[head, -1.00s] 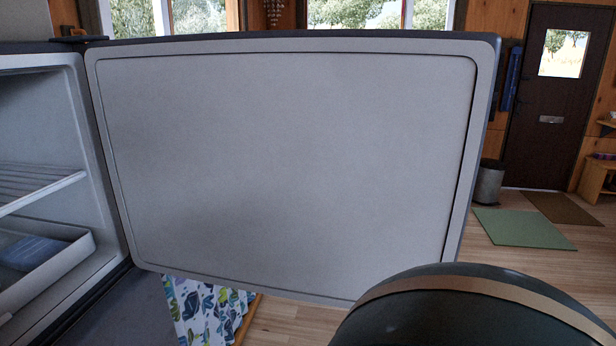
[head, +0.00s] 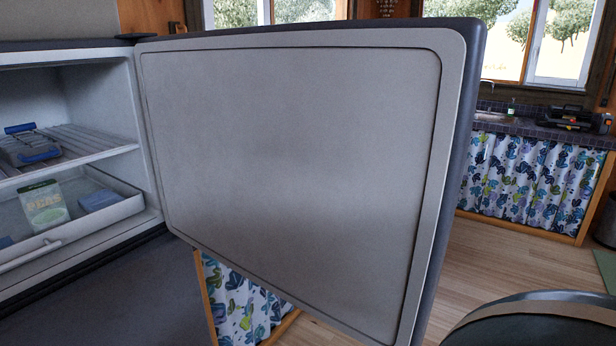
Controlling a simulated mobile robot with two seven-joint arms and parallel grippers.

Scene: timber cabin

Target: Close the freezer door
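The freezer door (head: 290,160) stands wide open and fills the middle of the head view, its pale inner panel facing me. Its hinge side is at the left and its dark free edge (head: 458,150) is at the right. The freezer compartment (head: 95,95) is open at the left, with a wire shelf (head: 85,145) and a white drawer (head: 110,205) inside. Neither of my grippers shows.
A counter with a leaf-patterned curtain (head: 530,180) stands behind at the right. Bare wooden floor (head: 500,255) lies right of the door.

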